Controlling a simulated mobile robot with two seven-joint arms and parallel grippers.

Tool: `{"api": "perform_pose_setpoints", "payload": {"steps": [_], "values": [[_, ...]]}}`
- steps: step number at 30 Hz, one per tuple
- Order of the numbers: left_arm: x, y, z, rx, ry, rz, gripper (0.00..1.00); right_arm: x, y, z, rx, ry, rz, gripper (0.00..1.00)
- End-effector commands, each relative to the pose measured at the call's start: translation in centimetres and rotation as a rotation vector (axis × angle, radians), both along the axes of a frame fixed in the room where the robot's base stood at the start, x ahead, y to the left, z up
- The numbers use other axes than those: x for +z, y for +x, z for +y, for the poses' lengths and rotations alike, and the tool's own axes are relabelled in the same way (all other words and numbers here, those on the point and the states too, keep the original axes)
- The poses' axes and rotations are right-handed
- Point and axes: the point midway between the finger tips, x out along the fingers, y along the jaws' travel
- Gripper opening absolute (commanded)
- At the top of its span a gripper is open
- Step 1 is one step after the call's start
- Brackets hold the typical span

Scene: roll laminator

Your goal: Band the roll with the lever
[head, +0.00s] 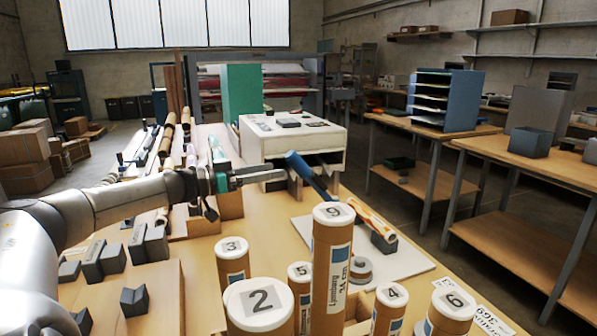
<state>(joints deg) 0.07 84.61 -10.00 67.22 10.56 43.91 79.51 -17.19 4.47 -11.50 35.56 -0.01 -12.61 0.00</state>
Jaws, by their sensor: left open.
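My left gripper (272,174) reaches in from the left over the wooden table. Its fingers point right and are open, with nothing seen between them. A tilted blue bar (310,174), which looks like the lever, stands just right of the fingertips, in front of the white-topped machine (292,142). I cannot tell whether the fingers touch it. A pale roll with orange marks (372,221) lies slanted in a grey cradle (384,243) on a white board (408,264). I cannot tell whether a band is on it. My right gripper is out of view.
Capped cardboard tubes with number labels, the tallest (331,265) marked 9, stand along the near edge. Grey blocks (150,243) sit at the left under my arm. A green box (241,95) stands behind. Side tables (535,163) are at the right across an aisle.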

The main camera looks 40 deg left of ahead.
Motion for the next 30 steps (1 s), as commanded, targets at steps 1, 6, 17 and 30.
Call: {"api": "perform_pose_setpoints", "payload": {"steps": [1,6,17,30], "values": [[-0.1,0.2,-0.1,0.000,-0.002,-0.005,0.72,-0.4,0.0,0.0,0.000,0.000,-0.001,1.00],[0.1,0.9,-0.3,0.004,-0.002,-0.006,0.72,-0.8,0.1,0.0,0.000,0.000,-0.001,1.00],[0.2,2.5,-0.8,0.006,-0.004,-0.007,0.72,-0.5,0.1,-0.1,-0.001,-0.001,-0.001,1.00],[0.3,5.5,-2.0,0.003,-0.003,-0.006,0.72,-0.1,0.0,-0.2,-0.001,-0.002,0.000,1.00]]}}
